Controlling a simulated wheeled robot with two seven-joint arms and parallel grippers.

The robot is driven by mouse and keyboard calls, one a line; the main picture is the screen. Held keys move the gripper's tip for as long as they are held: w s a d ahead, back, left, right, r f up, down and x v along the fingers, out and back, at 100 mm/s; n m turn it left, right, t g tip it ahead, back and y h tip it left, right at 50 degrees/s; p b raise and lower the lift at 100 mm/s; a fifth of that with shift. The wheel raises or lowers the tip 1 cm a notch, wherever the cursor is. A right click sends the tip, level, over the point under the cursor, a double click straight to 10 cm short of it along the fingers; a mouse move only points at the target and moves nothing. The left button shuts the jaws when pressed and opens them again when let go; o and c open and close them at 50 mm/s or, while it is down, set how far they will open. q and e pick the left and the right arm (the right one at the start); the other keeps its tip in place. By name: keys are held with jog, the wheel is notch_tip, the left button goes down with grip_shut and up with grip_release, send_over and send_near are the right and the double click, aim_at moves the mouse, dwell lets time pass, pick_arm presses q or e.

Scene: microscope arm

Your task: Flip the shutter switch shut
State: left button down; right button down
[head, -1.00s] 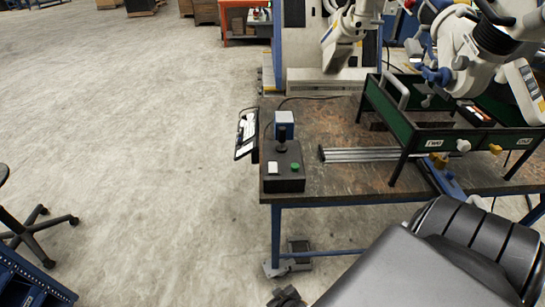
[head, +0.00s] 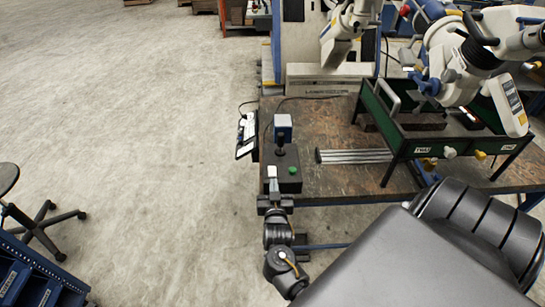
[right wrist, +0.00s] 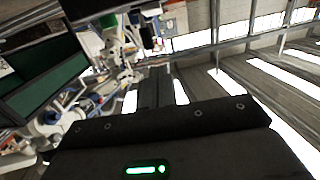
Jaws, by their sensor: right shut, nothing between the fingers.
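The control box (head: 291,183) is a small black box at the table's front left corner in the head view. It carries a white switch (head: 271,171), a round green button (head: 293,170) and a dark stick with a blue-grey block on top. I cannot tell which way the white switch is set. My right gripper (head: 273,186) is at the box's front left, just below the white switch in the picture. I cannot tell whether it touches. Its dark fingers (right wrist: 155,88) are shut and empty in the right wrist view, where the box does not show. My left gripper is not in view.
A green-sided frame (head: 400,140) with yellow and white knobs stands on the table's right, under a white microscope (head: 455,65). Silver rails (head: 352,156) lie right of the box. A tablet-like panel (head: 246,135) hangs at the table's left edge. Floor on the left is open.

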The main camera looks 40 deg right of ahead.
jog(key=b, duration=0.6)
send_over(272, 175)
jog(key=shift+s+f, duration=0.15)
jog(key=shift+f, duration=0.4)
notch_tip(272, 175, down, 2)
jog(key=shift+f+b, duration=0.15)
jog(key=shift+b, duration=0.85)
jog(key=shift+w+d+f+b, duration=0.15)
jog(key=shift+w+f+b, duration=0.05)
jog(key=shift+f+b, duration=0.4)
jog(key=shift+r, duration=0.1)
